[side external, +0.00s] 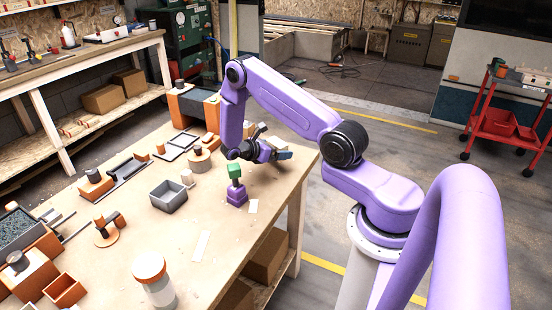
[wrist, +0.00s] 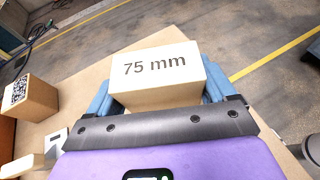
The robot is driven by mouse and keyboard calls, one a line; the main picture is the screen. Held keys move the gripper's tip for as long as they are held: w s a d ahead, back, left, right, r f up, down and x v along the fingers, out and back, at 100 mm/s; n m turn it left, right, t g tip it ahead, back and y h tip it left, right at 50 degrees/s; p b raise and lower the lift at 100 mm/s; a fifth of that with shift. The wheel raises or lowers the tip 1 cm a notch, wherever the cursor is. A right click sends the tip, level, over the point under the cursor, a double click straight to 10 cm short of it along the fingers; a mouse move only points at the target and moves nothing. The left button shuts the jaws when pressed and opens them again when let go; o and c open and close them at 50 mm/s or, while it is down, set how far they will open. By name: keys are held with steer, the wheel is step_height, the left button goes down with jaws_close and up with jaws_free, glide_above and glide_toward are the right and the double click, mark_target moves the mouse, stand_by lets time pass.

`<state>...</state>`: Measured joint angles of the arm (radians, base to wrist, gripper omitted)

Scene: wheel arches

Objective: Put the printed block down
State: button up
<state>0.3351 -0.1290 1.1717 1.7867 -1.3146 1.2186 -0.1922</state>
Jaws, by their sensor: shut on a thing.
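The printed block is pale and box-shaped, with "75 mm" on the face towards the camera, and fills the upper middle of the wrist view (wrist: 157,67). My gripper (wrist: 158,92) is shut on it, with a blue finger on each of its left and right sides. In the side view my gripper (side external: 283,154) is at the table's far right part, near the right edge. The block is small and partly hidden there. I cannot tell whether its underside touches the tabletop (side external: 225,265).
A grey bin (side external: 168,196) and an orange-lidded jar (side external: 152,280) stand further left. A wooden cube with a printed code (wrist: 29,97) is left in the wrist view. Floor lies beyond the table edge.

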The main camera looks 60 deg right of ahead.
mark_target(276, 165)
steer(key=shift+w+d+f, duration=0.15)
steer(key=shift+w+f, duration=0.05)
steer(key=shift+f, duration=0.2)
steer(key=shift+w+d+f, duration=0.1)
steer(key=shift+w+f, duration=0.05)
steer(key=shift+f, duration=1.5)
steer(key=shift+f, duration=0.2)
steer(key=o, duration=0.9)
steer(key=shift+r, duration=0.15)
steer(key=shift+w+a+r, duration=0.15)
steer(key=shift+a, duration=0.15)
steer(key=shift+v, duration=3.45)
